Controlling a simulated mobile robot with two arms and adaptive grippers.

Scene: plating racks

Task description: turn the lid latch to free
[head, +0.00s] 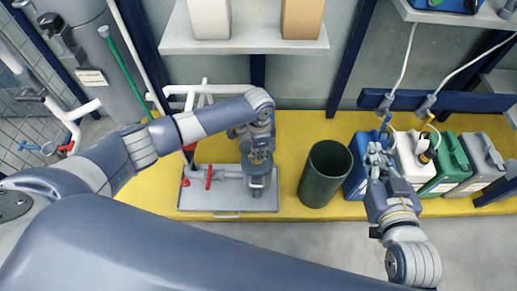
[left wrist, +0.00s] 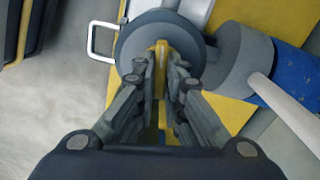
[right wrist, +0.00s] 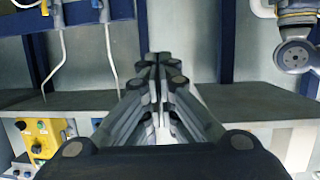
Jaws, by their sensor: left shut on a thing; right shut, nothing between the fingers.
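The lid is a round dark grey cap (left wrist: 133,42) in the left wrist view. In the head view it tops a grey upright housing (head: 259,188) on a light plate. A yellow latch (left wrist: 161,54) stands across the lid. My left gripper (left wrist: 161,75) is shut on the yellow latch from above, its fingers on both sides of it; it also shows in the head view (head: 258,160). The fingers hide part of the latch. My right gripper (head: 376,149) is shut and empty, raised near the blue canister; it also shows in the right wrist view (right wrist: 159,65).
A dark green bin (head: 325,174) stands right of the housing. Blue (head: 358,178), white (head: 412,165), green (head: 447,165) and grey (head: 480,165) canisters stand at right. Red-handled valve piping (head: 209,176) is left of the housing. A shelf (head: 245,40) with two blocks hangs behind the yellow platform.

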